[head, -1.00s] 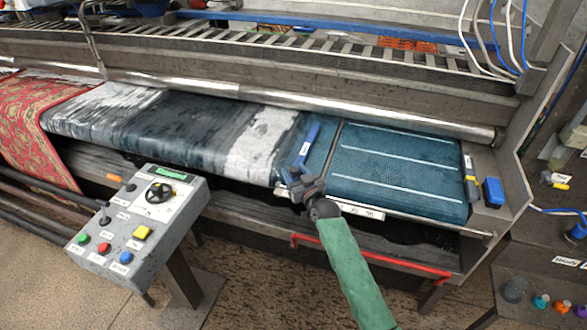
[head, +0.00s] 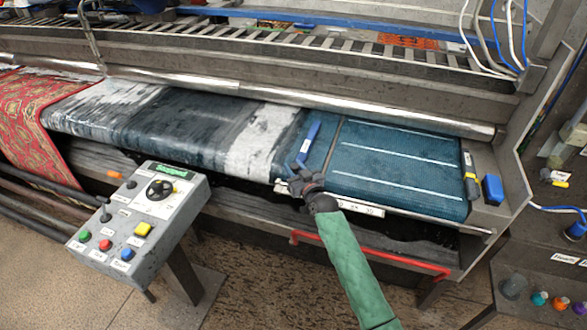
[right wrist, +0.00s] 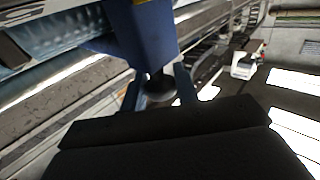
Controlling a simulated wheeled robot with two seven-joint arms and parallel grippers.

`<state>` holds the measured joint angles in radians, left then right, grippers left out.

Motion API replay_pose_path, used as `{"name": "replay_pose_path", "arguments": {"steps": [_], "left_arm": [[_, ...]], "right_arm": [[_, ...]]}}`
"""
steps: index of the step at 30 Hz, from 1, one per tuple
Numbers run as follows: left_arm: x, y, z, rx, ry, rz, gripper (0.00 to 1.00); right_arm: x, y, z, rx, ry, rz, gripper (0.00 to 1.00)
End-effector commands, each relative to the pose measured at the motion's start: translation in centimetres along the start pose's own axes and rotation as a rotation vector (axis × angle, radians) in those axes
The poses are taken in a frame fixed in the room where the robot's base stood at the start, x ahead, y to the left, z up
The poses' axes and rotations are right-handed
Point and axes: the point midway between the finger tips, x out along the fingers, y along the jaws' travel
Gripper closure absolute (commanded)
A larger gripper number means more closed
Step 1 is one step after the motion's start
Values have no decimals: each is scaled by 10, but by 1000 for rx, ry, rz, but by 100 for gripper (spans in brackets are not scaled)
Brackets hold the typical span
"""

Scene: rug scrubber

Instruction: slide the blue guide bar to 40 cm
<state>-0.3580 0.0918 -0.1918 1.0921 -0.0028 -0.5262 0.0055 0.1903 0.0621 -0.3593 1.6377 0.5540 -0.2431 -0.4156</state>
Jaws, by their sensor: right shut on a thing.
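The blue guide bar (head: 309,142) lies across the dark blue belt (head: 395,170), just right of a whitish band. My right gripper (head: 298,178) is at the bar's near end, by the machine's front edge, and is shut on it. In the right wrist view, the blue end of the bar (right wrist: 150,38) looms above a dark round knob (right wrist: 160,86) between my fingers. A white scale strip (head: 352,207) with small marks runs along the front edge; my gripper hides part of it and its numbers are unreadable here. My left gripper is not in view.
A grey control box (head: 145,220) with buttons and a dial stands at the front left. A red rail (head: 400,258) runs below the front edge. A yellow-and-black tool (head: 470,178) and a blue block (head: 492,189) sit at the belt's right end. A red patterned rug (head: 35,115) hangs at the left.

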Motion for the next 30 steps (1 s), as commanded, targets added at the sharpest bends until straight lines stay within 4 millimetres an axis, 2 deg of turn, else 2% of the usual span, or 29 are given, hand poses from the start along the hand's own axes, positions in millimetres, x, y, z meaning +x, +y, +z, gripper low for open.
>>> {"name": "replay_pose_path", "arguments": {"steps": [7, 15, 21, 30], "left_arm": [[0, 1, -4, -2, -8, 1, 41], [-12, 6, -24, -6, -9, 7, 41], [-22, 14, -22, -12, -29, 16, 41], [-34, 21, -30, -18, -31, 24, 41]], "right_arm": [[-24, 24, 3, -4, -3, 1, 100], [-64, 64, 3, -5, -2, 1, 100], [-89, 89, 2, -4, -3, 0, 100], [-109, 109, 1, -2, -2, 0, 100]]}}
